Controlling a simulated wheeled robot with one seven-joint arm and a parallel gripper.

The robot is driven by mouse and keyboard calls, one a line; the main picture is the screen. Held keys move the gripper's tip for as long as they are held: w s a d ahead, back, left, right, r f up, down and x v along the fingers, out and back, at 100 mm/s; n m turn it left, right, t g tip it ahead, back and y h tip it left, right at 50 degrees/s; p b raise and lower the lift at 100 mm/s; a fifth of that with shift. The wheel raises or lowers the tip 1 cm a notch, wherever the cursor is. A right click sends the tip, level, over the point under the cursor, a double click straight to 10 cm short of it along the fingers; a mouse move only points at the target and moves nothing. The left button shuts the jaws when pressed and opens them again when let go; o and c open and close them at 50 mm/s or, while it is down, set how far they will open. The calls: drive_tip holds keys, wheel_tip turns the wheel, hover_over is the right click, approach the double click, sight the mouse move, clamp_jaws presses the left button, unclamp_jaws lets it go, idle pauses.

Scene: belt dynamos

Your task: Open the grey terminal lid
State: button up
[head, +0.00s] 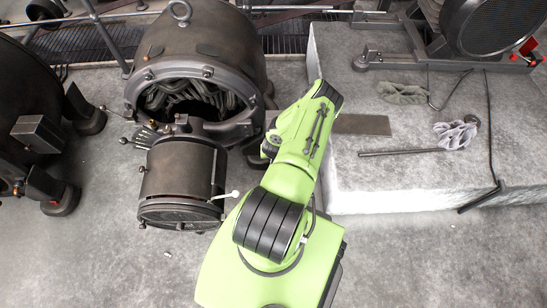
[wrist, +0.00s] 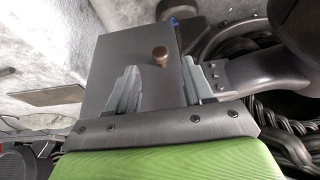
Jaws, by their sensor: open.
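The grey terminal lid (wrist: 112,62) is a flat dark grey panel on the side of the dynamo in the wrist view, with a round brown knob (wrist: 160,54) near its right edge. It looks closed. My gripper (wrist: 160,64) is open, with one grey finger to each side of the knob in the picture. I see no finger touching the knob, and the depth between them is hard to judge. In the head view my green arm hides most of the lid and gripper beside the large dark dynamo (head: 214,38).
The dynamo's open end shows dark coils (head: 190,100), with a dark cylinder (head: 180,170) in front. A pale stone plinth (head: 440,185) at right carries a rod (head: 400,152), rags (head: 403,93) and a flat plate (head: 361,125). Another dark machine (head: 25,105) stands at far left.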

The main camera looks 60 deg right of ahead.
drive_tip(key=b+x, duration=0.1)
drive_tip(key=x, duration=0.3)
drive_tip(key=shift+f, duration=0.25)
clamp_jaws()
